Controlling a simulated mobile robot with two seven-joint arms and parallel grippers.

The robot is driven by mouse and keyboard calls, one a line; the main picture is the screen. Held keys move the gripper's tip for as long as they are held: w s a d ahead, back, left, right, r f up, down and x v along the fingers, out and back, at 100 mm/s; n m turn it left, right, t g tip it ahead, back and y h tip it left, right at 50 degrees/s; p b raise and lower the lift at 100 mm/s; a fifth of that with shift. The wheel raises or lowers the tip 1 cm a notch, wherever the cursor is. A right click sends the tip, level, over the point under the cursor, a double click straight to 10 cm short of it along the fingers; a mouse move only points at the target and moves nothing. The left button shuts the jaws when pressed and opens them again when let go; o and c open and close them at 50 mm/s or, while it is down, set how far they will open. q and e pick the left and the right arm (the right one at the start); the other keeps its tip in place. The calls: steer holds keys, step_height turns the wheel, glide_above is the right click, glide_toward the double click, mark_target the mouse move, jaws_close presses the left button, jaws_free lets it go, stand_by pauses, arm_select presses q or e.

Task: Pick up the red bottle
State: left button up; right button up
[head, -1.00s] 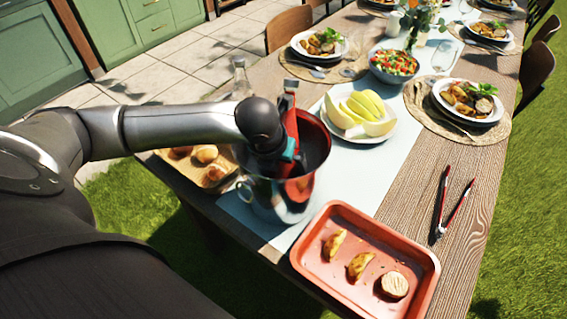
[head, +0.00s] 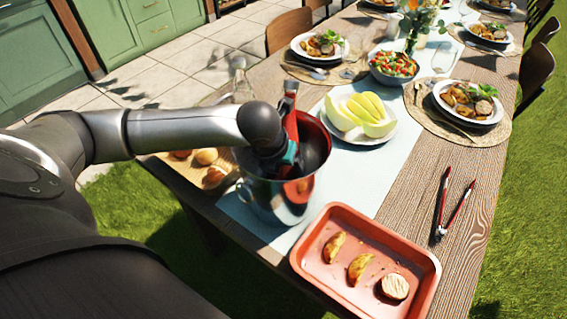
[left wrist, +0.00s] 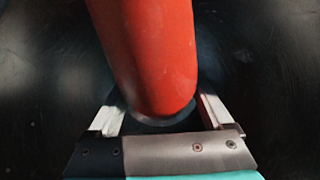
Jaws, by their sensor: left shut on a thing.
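The red bottle (head: 291,122) stands in a shiny metal bucket (head: 292,196) at the near end of the table, its upper part showing above the rim. My left gripper (head: 287,160) reaches down into the bucket beside the bottle, and the arm hides part of both. In the left wrist view the bottle (left wrist: 155,50) fills the middle, between the two pale fingers of my left gripper (left wrist: 160,112), which is shut on it. The dark inside of the bucket surrounds them. My right gripper is not in view.
A pink tray (head: 318,287) with food lies close in front of the bucket. Red-handled tongs (head: 442,205) lie to the right. A plate of melon (head: 391,133) is behind it. Bread rolls on a board (head: 185,172) and a clear glass bottle (head: 241,82) are to the left.

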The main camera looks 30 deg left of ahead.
arm_select(q)
jaws_close()
steer(key=shift+w+r, duration=0.1)
steer(key=shift+r, duration=0.05)
